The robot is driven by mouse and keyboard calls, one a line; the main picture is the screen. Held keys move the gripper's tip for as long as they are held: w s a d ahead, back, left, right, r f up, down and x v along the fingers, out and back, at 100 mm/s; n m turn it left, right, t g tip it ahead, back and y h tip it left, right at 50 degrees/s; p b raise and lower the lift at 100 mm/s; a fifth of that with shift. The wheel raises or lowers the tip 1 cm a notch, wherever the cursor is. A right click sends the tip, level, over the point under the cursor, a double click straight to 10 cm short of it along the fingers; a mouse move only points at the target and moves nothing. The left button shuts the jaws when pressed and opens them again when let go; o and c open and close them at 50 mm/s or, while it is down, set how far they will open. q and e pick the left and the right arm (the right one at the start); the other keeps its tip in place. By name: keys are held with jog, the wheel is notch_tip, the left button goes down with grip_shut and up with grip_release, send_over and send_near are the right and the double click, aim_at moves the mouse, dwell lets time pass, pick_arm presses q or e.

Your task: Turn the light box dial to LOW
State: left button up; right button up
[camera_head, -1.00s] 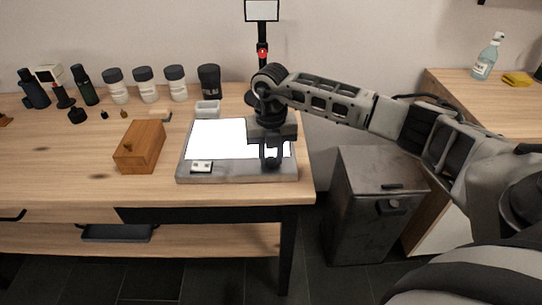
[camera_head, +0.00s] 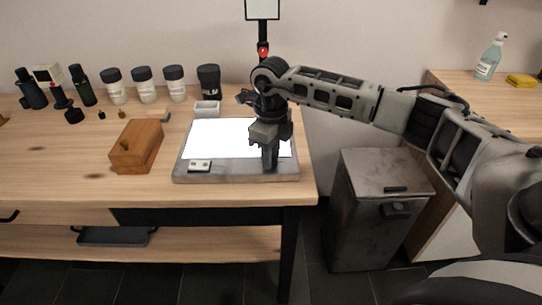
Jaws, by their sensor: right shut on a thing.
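The light box (camera_head: 230,174) lies on the wooden table, a grey slab with a bright white lit panel (camera_head: 215,138). A small pale label plate (camera_head: 200,166) sits on its front left edge. My right gripper (camera_head: 269,166) points down at the front right part of the box. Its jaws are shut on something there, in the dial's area. The dial itself is hidden behind the fingers, so its setting cannot be read. My left gripper is not in view.
A wooden block (camera_head: 135,147) lies left of the light box. A small white dish (camera_head: 207,108) and a dark jar (camera_head: 208,82) stand behind it. Several white jars line the back. A grey metal bin (camera_head: 375,220) stands right of the table (camera_head: 60,180).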

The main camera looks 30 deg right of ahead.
jog(key=n, duration=0.2)
jog(key=shift+n+b, duration=0.4)
jog(key=n+b, duration=0.1)
jog(key=n, duration=0.2)
jog(key=shift+n, duration=1.2)
jog(key=n+b, duration=0.1)
jog(key=n, duration=0.2)
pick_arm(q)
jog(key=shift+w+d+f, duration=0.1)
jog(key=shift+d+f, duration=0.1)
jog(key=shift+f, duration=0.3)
pick_arm(e)
jog(key=shift+n, duration=0.9)
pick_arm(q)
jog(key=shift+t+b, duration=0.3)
pick_arm(e)
jog(key=shift+r, duration=0.1)
jog(key=o, duration=1)
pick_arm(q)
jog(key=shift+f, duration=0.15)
